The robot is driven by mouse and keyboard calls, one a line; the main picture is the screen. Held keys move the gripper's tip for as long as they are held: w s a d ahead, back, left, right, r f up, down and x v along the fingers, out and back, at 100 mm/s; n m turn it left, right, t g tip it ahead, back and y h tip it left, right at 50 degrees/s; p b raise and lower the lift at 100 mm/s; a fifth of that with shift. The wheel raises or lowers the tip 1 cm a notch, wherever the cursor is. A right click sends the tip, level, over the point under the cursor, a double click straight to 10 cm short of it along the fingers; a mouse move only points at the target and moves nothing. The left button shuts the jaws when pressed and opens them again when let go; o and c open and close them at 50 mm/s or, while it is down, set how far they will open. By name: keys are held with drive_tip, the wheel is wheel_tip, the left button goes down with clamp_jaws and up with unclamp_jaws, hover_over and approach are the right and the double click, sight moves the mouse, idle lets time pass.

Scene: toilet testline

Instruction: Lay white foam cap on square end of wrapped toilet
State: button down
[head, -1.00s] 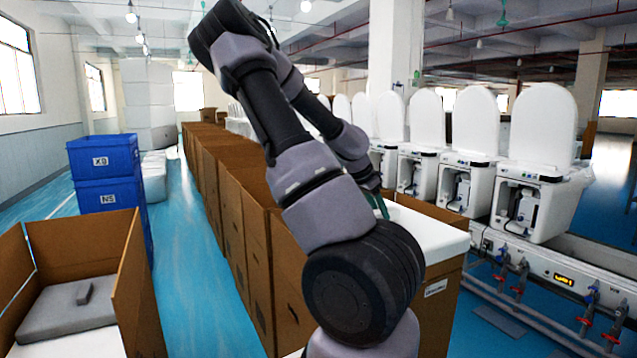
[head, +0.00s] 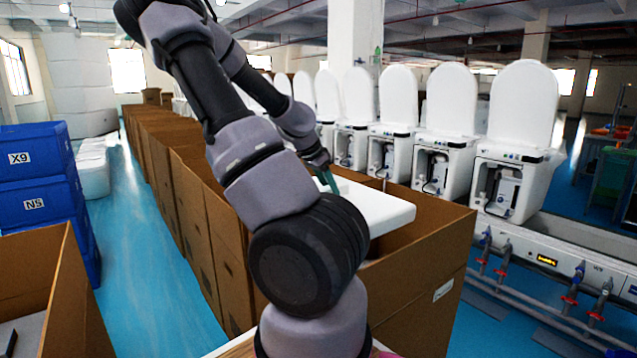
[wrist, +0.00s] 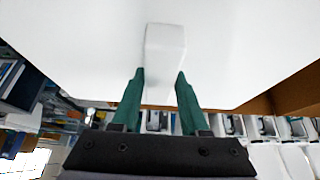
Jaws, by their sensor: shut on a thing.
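The white foam cap (head: 385,208) is a broad flat slab, held roughly level over the near open carton (head: 420,275). In the wrist view the cap (wrist: 75,50) fills most of the upper part, with a raised block (wrist: 163,50) on it. My gripper (wrist: 160,78) has its two green fingers shut on that block. In the head view my gripper (head: 328,178) is partly hidden behind my arm. The wrapped toilet cannot be made out; the cap, my arm and the carton walls hide the carton's inside. I cannot tell whether the cap touches anything below.
A row of open cartons (head: 185,180) runs back on the left. Unwrapped white toilets (head: 515,150) stand on a test line (head: 555,255) at the right. Blue crates (head: 35,165) and another open carton (head: 65,290) are at the far left. Blue floor (head: 135,230) lies clear between.

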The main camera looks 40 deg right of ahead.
drive_tip(key=shift+w, duration=0.35)
drive_tip(key=shift+f, duration=0.55)
wheel_tip(320, 180, down, 38)
drive_tip(key=shift+r, duration=0.15)
idle(1.1)
drive_tip(key=shift+f, duration=0.35)
idle(0.7)
drive_tip(key=shift+c, duration=1.7)
unclamp_jaws()
